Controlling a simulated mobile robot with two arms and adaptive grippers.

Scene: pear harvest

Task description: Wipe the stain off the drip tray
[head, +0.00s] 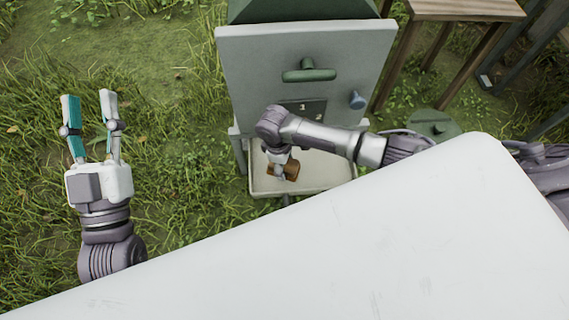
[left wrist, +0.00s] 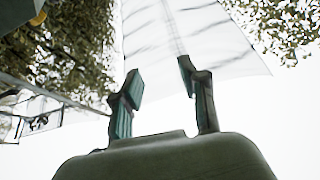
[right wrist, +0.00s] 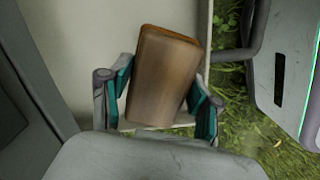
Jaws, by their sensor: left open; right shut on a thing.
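The drip tray (head: 325,172) is a shallow pale tray at the foot of a grey-green machine. My right gripper (head: 281,166) reaches down over the left part of the tray. It is shut on a brown block (head: 289,170), which looks like a wooden-backed sponge or brush. In the right wrist view the block (right wrist: 162,78) sits between both fingers, over the pale tray floor (right wrist: 85,45). I cannot tell whether it touches the floor. No stain shows; the block and arm hide part of the tray. My left gripper (head: 89,112) is open and empty above the grass, left of the machine.
The machine (head: 235,60) has a green handle (head: 309,75) and a blue-grey knob (head: 356,99) above the tray. A round green lid-like thing (head: 432,126) lies right of it. A wooden table (head: 465,9) stands at the back right. Open grass lies on the left.

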